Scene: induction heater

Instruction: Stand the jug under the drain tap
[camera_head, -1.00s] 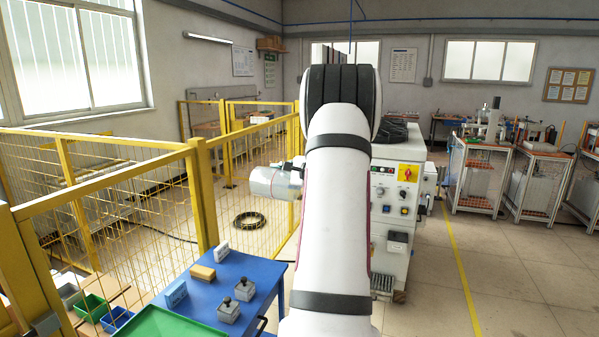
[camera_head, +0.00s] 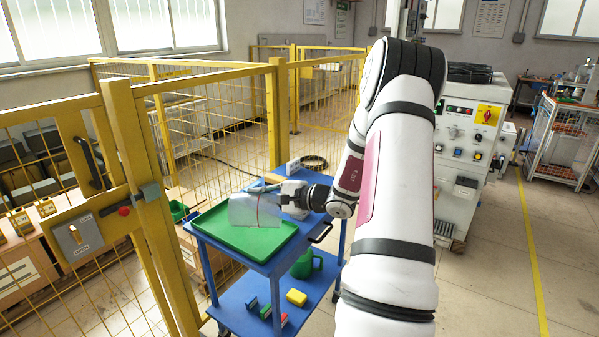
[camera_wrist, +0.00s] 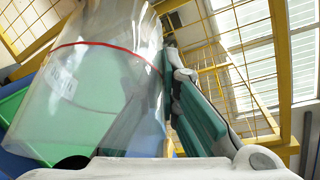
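In the wrist view, one green-padded finger (camera_wrist: 200,112) lies along the vessel's right side, and a darker shape shows through the clear wall. The fingers appear shut on the vessel; the exact grip is hard to see. I cannot make out the drain tap.
Yellow mesh fencing (camera_head: 135,190) stands left and behind.

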